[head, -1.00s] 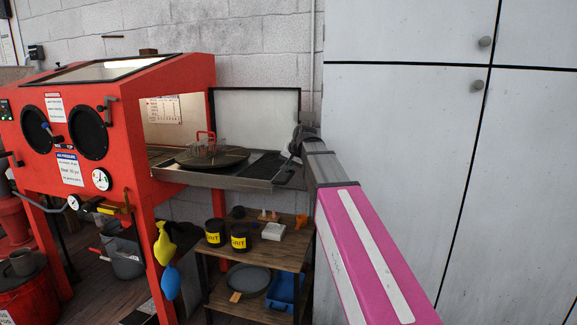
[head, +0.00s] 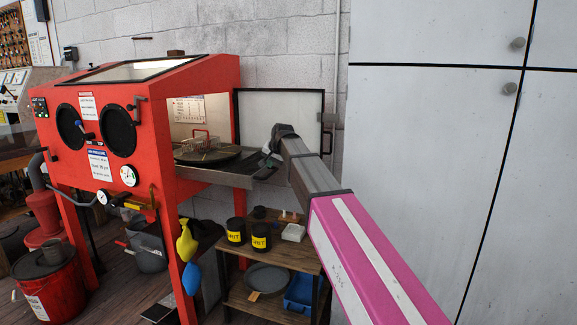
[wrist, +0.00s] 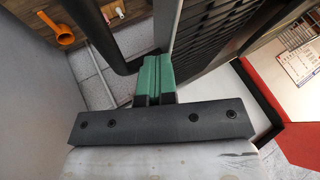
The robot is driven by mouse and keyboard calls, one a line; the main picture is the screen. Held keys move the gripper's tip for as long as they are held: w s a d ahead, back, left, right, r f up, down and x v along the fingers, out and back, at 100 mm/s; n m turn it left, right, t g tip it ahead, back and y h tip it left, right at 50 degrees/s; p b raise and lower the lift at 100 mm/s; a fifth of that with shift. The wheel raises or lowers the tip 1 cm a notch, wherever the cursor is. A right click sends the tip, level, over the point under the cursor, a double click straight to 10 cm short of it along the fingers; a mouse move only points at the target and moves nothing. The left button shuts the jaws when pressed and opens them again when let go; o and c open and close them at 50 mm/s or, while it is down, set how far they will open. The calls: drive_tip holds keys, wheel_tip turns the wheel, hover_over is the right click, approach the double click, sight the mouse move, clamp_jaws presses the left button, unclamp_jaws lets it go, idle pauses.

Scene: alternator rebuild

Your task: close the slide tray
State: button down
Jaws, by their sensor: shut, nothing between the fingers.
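The slide tray (head: 232,178) is a grey metal tray sticking partly out of the open side of the red blast cabinet (head: 150,120). It carries a dark round turntable (head: 215,158) with a wire basket (head: 198,141) on it. My gripper (head: 268,161) is at the tray's outer end, and my arm hides part of that end. In the wrist view my green fingers (wrist: 154,62) are together and empty, beside the tray's dark slatted surface (wrist: 222,28) and a black bar (wrist: 128,55). I cannot tell whether they touch either.
The cabinet's side door (head: 300,108) stands open behind the tray. Below is a wooden shelf (head: 285,257) with black grit tubs (head: 236,231), a grey pan (head: 266,277) and a blue bin (head: 299,292). Tall grey cupboards (head: 430,170) stand close on the right.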

sight(198, 153)
drive_tip(key=w+a, duration=0.4)
drive_tip(key=a, duration=0.7)
drive_tip(key=w+a, duration=0.4)
drive_tip(key=a, duration=0.8)
drive_tip(key=w+a, duration=0.4)
drive_tip(key=a, duration=0.8)
drive_tip(key=shift+w, duration=0.4)
drive_tip(key=shift+a, duration=0.1)
drive_tip(key=shift+r, duration=0.1)
